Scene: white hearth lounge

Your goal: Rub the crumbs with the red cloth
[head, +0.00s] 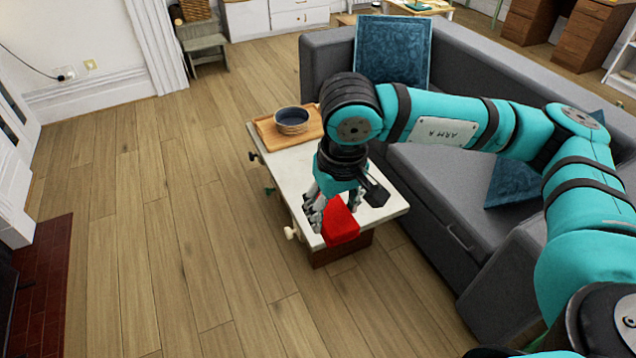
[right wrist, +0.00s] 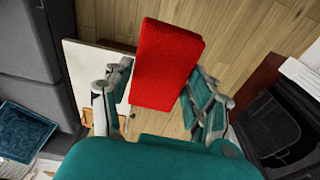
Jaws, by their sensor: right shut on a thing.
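The red cloth (head: 342,228) is at the near end of the small white-topped table (head: 284,164). My right gripper (head: 322,212) is shut on the cloth and points down over that end. In the right wrist view the cloth (right wrist: 167,62) sits between the two fingers of the gripper (right wrist: 160,88), with its free part beyond them. I cannot tell whether the cloth touches the tabletop. I see no crumbs; the gripper, arm and cloth hide part of the top. My left gripper is not in view.
A wooden tray (head: 264,131) with stacked dark-blue bowls (head: 291,116) stands at the table's far end. A grey sofa (head: 440,190) with blue cushions (head: 392,50) runs along the table's right. Small knobs stick out from the table's left side. The wooden floor (head: 150,230) to the left is clear.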

